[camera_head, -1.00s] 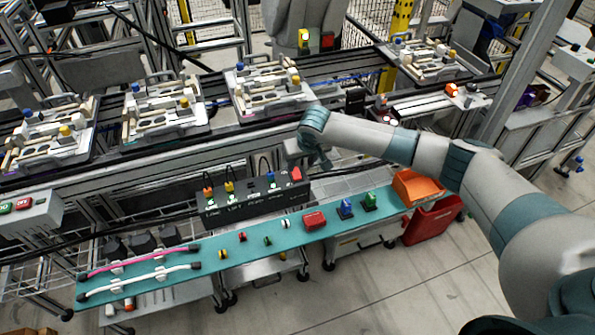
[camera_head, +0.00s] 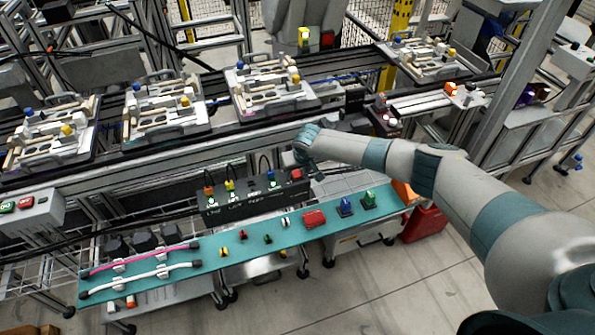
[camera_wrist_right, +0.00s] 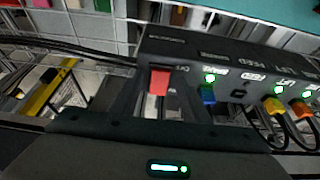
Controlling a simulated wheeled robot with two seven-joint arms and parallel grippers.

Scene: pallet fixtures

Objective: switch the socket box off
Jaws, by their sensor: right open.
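The socket box (camera_head: 258,196) is a long black box behind the teal shelf in the head view. Its red switch (camera_head: 297,174) is at the right end. In the wrist view the socket box (camera_wrist_right: 225,62) spans the upper right, with lit green lights beside the coloured plugs. The red switch (camera_wrist_right: 160,82) appears there at the box's near end. My right gripper (camera_head: 314,172) is open beside that end, with its dark fingers close around the switch area in the wrist view. I cannot tell whether they touch it. My left gripper is not in view.
The teal shelf (camera_head: 219,270) holds cables, small coloured parts and a red block (camera_head: 314,218). A rail with several fixture pallets (camera_head: 165,108) runs behind. Black cables lead left from the box.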

